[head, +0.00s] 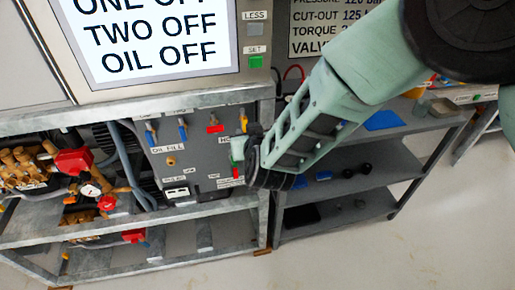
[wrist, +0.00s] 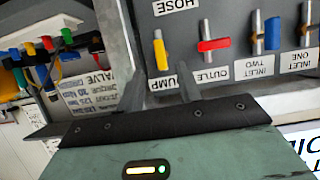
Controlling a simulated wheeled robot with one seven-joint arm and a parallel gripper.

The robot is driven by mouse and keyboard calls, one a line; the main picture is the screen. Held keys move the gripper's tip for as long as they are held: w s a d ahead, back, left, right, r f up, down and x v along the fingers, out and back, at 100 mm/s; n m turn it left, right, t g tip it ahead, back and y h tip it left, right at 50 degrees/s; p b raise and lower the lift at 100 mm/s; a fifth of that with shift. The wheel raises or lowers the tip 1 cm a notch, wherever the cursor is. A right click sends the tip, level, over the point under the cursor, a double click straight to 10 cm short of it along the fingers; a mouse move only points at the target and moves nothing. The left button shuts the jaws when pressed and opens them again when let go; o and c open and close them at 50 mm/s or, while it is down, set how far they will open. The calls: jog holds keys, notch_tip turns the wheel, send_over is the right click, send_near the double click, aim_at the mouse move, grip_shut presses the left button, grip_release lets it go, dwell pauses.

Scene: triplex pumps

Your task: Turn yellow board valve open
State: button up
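In the head view the yellow valve (head: 243,122) is at the board's right edge, just above my gripper (head: 240,150). In the wrist view my gripper (wrist: 142,78) is open, with its two dark fingers apart and nothing between them. I see no clear contact.
A red valve handle (wrist: 213,45) sits crosswise right of the yellow one, then two blue handles (wrist: 271,33). Red pump valves (head: 73,161) and a grey shelf (head: 350,185) flank the board in the head view.

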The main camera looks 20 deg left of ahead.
jog(key=b+v, duration=0.1)
jog(key=v, duration=1)
jog(key=shift+f, duration=0.1)
